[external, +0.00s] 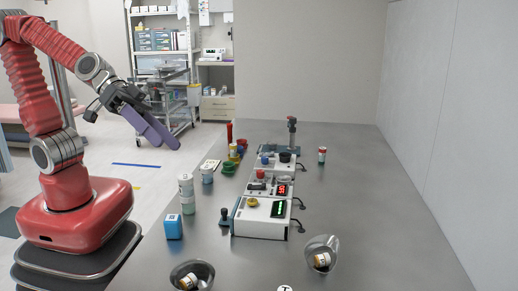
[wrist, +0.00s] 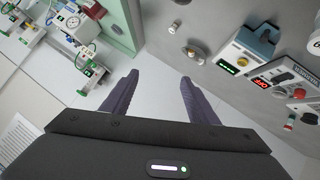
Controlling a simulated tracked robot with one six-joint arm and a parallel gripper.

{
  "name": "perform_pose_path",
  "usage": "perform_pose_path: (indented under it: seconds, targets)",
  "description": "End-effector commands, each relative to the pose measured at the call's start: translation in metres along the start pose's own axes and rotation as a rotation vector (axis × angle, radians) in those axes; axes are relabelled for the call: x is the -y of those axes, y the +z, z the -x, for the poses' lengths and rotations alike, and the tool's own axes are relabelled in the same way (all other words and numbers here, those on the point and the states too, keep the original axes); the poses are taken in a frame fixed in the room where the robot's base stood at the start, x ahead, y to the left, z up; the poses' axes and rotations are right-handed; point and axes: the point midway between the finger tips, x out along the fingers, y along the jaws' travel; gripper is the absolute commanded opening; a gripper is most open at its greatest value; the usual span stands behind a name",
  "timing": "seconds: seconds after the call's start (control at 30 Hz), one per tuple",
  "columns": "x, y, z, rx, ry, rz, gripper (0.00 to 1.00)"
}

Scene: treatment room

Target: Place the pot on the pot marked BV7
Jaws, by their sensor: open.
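No marking BV7 is legible in either view, so I cannot tell which pot carries it. Pot-like containers on the grey table include a pale, tall or stacked one (external: 187,193) and a smaller whitish-blue one (external: 207,174) on the left side. Small brown-and-white labelled containers lie in a front bowl (external: 188,282) and in a tilted clear cup (external: 321,260) at the right. My gripper (external: 168,138) is raised left of the table, well away from all of these. In the wrist view my gripper (wrist: 159,77) has its two purple fingers apart, with nothing between them.
White instrument boxes (external: 260,217) with lit displays run down the table's middle. A blue box (external: 173,227), a small joystick (external: 224,217) and several coloured items (external: 236,152) stand left of them. A red-and-white container (external: 322,155) stands back right. The table's right side is mostly clear.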

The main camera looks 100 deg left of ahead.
Motion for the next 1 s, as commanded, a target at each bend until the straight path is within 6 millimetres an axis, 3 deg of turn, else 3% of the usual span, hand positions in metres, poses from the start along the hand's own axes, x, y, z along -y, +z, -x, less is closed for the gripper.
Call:
perform_pose_path:
  seconds: [0.17, 0.53, 0.7, 1.0]
  targets:
    - [0.031, 0.026, 0.040, 0.130, -0.057, -0.114, 0.54]
    - [0.127, 0.083, 0.132, 0.394, -0.341, -0.254, 0.54]
    - [0.142, 0.091, 0.148, 0.432, -0.396, -0.264, 0.54]
    - [0.142, 0.091, 0.147, 0.433, -0.395, -0.264, 0.54]
